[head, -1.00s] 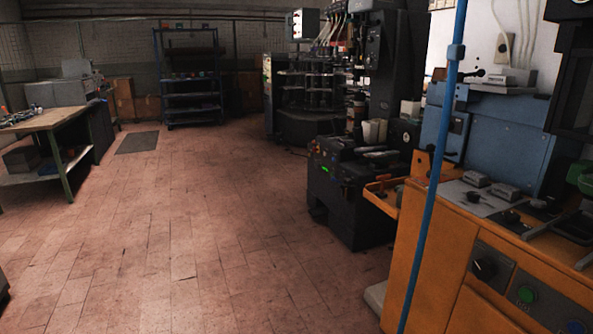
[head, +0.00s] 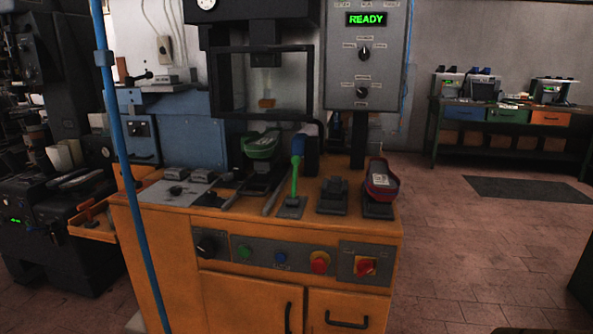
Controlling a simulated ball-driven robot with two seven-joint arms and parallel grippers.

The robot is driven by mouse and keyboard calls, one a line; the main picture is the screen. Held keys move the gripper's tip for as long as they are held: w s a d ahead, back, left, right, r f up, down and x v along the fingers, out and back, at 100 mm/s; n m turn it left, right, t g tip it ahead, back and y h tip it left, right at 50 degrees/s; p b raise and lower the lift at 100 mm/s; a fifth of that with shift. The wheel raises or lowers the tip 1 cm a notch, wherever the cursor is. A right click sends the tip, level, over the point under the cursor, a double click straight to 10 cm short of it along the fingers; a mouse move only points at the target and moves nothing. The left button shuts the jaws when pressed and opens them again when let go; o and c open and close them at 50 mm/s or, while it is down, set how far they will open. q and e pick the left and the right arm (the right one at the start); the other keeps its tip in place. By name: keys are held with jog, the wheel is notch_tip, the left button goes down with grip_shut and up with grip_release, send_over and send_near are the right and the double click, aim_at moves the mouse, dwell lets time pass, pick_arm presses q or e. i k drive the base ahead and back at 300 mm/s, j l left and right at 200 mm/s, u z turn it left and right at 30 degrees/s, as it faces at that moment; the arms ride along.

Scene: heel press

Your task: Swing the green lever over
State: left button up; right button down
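The green lever (head: 294,177) stands on a small grey base plate on top of the orange cabinet (head: 210,222). A control box (head: 365,60) at the upper right shows "READY" in green. Neither of my grippers is in view.
A blue vertical pole (head: 128,170) stands in front of the cabinet's left side. A green shoe-shaped piece (head: 261,144) and a red one (head: 381,180) flank the lever. Open tiled floor lies to the right, before a workbench (head: 500,115).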

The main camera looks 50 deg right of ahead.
aim_at(295, 161)
jog(key=z, duration=1.3)
jog(key=i+l+u, duration=0.15)
jog(key=l, duration=1.4)
jog(key=i+l+u, duration=0.2)
jog(key=l, duration=1.35)
jog(key=k+j, duration=0.05)
jog(key=k, duration=0.05)
